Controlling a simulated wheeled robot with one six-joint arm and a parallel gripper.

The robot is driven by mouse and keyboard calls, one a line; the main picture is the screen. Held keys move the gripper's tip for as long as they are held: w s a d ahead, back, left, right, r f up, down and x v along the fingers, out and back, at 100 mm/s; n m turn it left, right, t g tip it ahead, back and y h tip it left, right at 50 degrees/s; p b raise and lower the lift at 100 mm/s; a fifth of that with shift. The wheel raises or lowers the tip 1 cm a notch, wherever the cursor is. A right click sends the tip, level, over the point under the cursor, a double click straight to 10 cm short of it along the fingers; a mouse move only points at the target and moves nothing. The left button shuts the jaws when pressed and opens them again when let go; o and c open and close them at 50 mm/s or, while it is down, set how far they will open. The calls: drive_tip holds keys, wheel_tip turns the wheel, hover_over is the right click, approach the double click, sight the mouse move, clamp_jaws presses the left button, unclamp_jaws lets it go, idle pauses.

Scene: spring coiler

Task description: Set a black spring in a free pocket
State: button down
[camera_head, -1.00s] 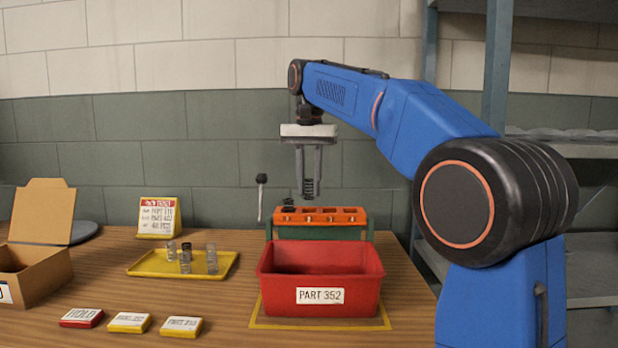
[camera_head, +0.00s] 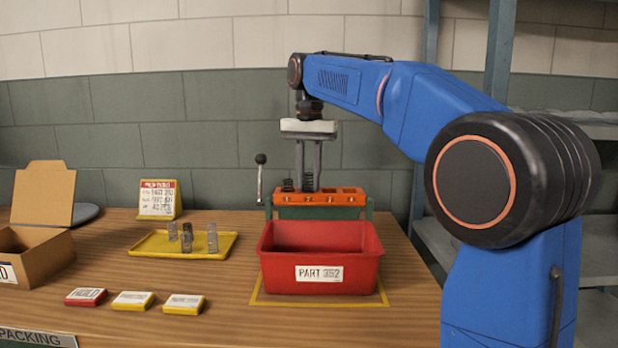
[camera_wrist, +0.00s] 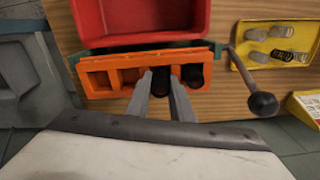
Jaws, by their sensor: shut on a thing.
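My gripper (camera_head: 308,186) is shut on a black spring (camera_head: 309,180), held upright over the second pocket from the left of the orange block (camera_head: 345,199). The spring's lower end is at the pocket mouth; I cannot tell how deep it sits. In the wrist view the held spring (camera_wrist: 160,84) shows between the two fingers. Another black spring (camera_head: 288,185) stands in the leftmost pocket, at the right end in the wrist view (camera_wrist: 193,75). The two pockets on the right look empty, and show on the left in the wrist view (camera_wrist: 96,81).
A red bin (camera_head: 362,250) marked PART 352 stands in front of the block. A lever with a black knob (camera_head: 261,158) rises just left of it. A yellow tray (camera_head: 150,250) with a few grey and dark springs and an open cardboard box (camera_head: 50,262) lie left.

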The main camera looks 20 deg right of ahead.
drive_tip(key=shift+f, duration=0.55)
drive_tip(key=c, duration=1.6)
unclamp_jaws()
drive_tip(key=shift+o, duration=0.7)
drive_tip(key=shift+r, duration=4.25)
drive_tip(key=shift+s, duration=0.1)
drive_tip(key=s+a, duration=0.2)
drive_tip(key=s, duration=0.5)
drive_tip(key=s+a, duration=0.3)
drive_tip(key=s, duration=0.5)
